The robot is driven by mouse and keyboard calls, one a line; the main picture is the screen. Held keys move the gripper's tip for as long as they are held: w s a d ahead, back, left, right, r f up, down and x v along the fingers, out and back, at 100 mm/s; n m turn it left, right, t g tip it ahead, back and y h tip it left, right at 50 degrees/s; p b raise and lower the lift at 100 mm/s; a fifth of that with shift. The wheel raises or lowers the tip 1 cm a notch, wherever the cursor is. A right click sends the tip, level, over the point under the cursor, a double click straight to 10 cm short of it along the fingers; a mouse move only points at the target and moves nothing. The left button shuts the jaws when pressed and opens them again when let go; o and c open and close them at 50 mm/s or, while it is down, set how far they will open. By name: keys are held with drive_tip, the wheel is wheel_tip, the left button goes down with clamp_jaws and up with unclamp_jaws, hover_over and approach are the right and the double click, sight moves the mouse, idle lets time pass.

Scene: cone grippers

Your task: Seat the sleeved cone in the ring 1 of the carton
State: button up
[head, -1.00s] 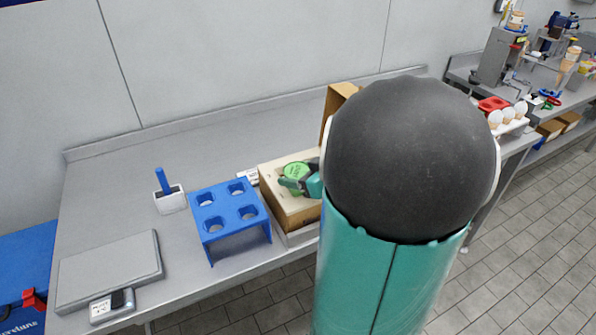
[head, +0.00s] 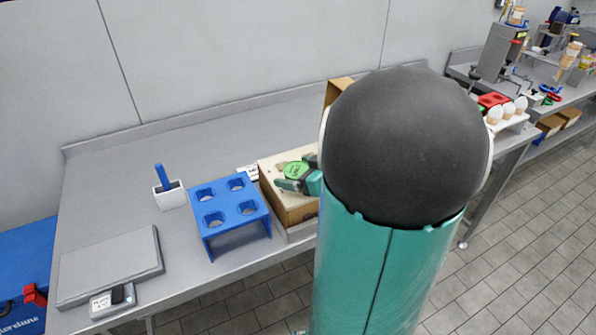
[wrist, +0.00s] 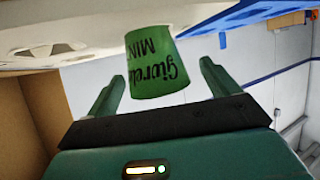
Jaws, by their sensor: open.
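The sleeved cone (wrist: 157,65) has a green sleeve with dark lettering. In the wrist view, which looks upside down, its narrow end points to the pale insert of the carton (head: 295,213). The cone's round green top (head: 296,170) shows over the carton in the head view. My gripper (wrist: 163,72) is open, with one finger on each side of the cone and visible gaps between. In the head view a finger (head: 288,185) shows beside the green top. Whether the cone is fully down in ring 1 is hidden.
A blue rack (head: 229,208) with empty holes stands left of the carton. A raised brown flap (head: 337,91) is at the carton's back. A white holder (head: 170,196) and a scale (head: 110,268) are further left. My arm hides the carton's right side.

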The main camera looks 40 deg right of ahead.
drive_tip(key=v, duration=1.3)
drive_tip(key=shift+s, duration=0.4)
